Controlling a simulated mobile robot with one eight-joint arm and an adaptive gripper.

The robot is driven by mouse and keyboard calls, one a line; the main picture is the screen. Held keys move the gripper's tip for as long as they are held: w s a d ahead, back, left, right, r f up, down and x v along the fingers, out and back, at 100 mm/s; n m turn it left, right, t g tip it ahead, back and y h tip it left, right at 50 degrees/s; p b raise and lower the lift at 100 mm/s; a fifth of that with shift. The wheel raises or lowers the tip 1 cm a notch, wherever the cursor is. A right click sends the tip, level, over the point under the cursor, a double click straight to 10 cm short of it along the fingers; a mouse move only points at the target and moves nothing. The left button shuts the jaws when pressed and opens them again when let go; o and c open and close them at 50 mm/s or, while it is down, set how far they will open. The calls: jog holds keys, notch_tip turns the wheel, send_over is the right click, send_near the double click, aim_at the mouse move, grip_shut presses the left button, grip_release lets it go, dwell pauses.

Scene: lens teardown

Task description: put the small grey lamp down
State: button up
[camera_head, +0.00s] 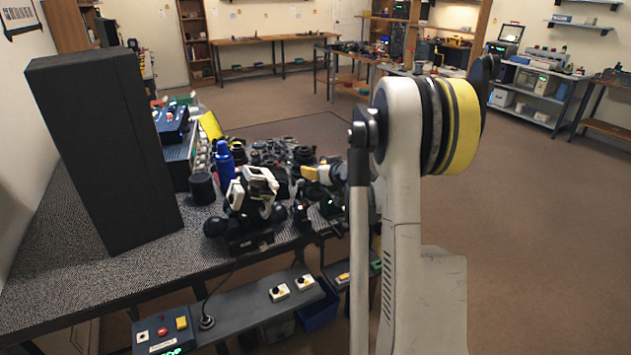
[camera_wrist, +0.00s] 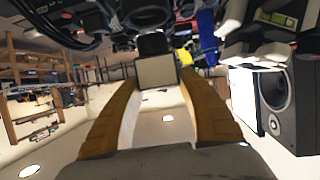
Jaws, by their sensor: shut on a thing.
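In the wrist view my gripper (camera_wrist: 158,78) has its two orange fingers closed in on the sides of a small pale grey block-like body, which I take to be the small grey lamp (camera_wrist: 156,71). A dark part (camera_wrist: 152,43) shows just beyond it; I cannot tell whether it belongs to the lamp. The wrist picture is upside down, with the cluttered table along its top. In the head view my arm reaches over the crowded table (camera_head: 60,270), and I cannot make out the lamp among the dark parts there. Whether the lamp touches anything below is not clear.
A tall black speaker box (camera_head: 105,150) stands at the table's left, also in the wrist view (camera_wrist: 275,90). A blue bottle (camera_head: 224,165) and a black cylinder (camera_head: 202,188) stand beside the clutter of lenses. The table's front left is bare. A lower shelf holds a switch box (camera_head: 163,335).

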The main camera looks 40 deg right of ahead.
jog(key=shift+f+b, duration=0.55)
jog(key=shift+f, duration=1)
jog(key=shift+f+b, duration=0.35)
jog(key=shift+f, duration=0.05)
jog(key=o, duration=1.3)
jog(key=shift+r, duration=0.1)
jog(key=shift+r, duration=0.1)
